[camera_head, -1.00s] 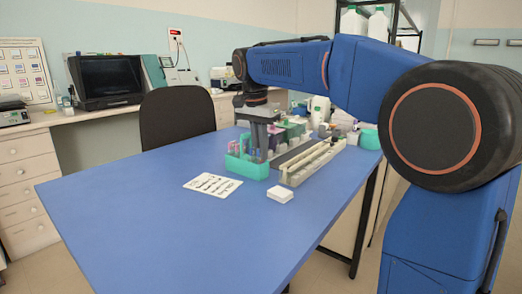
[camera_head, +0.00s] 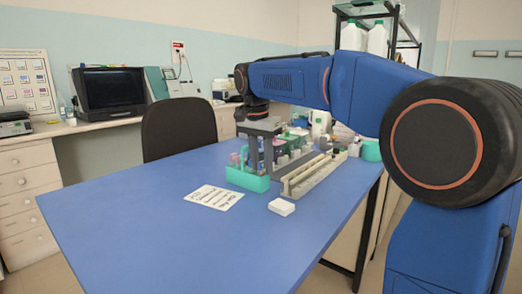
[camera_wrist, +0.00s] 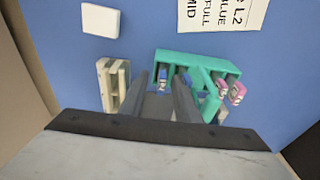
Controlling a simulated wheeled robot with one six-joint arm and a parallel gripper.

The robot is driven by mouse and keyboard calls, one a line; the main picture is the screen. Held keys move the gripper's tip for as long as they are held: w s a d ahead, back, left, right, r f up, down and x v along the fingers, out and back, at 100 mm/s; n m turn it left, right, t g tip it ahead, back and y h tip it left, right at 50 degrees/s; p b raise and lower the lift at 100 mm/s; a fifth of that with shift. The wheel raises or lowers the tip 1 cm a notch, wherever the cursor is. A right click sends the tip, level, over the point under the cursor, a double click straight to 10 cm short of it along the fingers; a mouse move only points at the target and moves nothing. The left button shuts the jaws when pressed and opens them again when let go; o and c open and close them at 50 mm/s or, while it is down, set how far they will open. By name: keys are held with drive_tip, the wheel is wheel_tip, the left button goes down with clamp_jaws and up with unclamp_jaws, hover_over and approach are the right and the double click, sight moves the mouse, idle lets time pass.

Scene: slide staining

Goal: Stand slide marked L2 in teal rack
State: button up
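The teal rack (camera_head: 247,181) stands on the blue table, and it also shows in the wrist view (camera_wrist: 205,59). My gripper (camera_head: 260,168) points down over the rack, its two fingers apart with a gap between them. In the wrist view my gripper (camera_wrist: 166,74) has a blue-ended slide (camera_wrist: 162,81) between its fingertips, standing at the rack. I see no clear grip on it. Another blue-ended slide (camera_wrist: 187,79) is just right of the fingers. The slide marks are too small to read.
A white note (camera_head: 214,197) lies before the rack; its wrist view (camera_wrist: 222,12) reads partly L2, FULL, BLUE, MID. A small white box (camera_head: 282,207) lies nearby. A long cream rail (camera_head: 305,176) and bottles stand right of the rack. The table's left side is clear.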

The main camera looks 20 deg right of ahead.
wheel_tip(320, 180, up, 17)
drive_tip(key=s+a, duration=0.1)
drive_tip(key=a, duration=0.1)
drive_tip(key=shift+s, duration=0.2)
drive_tip(key=shift+s, duration=0.1)
idle(0.4)
